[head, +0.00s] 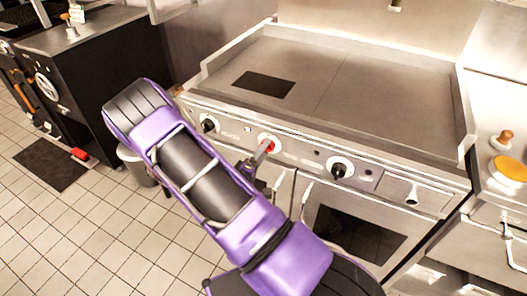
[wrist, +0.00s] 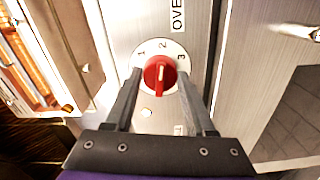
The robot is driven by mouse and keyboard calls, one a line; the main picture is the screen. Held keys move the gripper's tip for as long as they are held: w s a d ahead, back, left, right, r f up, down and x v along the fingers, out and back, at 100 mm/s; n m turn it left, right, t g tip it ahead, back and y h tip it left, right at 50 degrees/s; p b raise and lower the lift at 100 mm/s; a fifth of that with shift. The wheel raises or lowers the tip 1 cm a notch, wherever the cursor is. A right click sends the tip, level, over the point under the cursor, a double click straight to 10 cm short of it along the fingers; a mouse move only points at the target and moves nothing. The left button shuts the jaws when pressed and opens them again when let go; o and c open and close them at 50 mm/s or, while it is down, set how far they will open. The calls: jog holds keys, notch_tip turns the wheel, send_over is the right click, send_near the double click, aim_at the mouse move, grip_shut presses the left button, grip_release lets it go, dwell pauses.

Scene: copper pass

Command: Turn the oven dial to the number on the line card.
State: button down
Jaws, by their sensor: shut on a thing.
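The oven dial (wrist: 160,72) is a red knob on a white round plate marked 1, 2 and 3, beside a label starting "OVE". In the head view the red dial (head: 267,143) is on the front panel of the steel range. My gripper (wrist: 159,78) is shut on the dial, one finger on each side. The dial's pale mark looks roughly lined up with the 2. A small white card (head: 77,16) stands on the far-left counter; I cannot read it or tell if it is the line card.
Black knobs (head: 208,125) and (head: 341,170) flank the dial on the range panel. The flat griddle top (head: 345,80) lies above, and an oven door (head: 350,235) below. A grey bin (head: 136,165) stands left of the range. Tiled floor (head: 90,225) is open at the left.

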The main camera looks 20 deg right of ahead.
jog(key=shift+c, duration=1.2)
grip_release()
jog(key=shift+a, duration=0.1)
jog(key=v, duration=1.7)
jog(key=shift+s, duration=0.2)
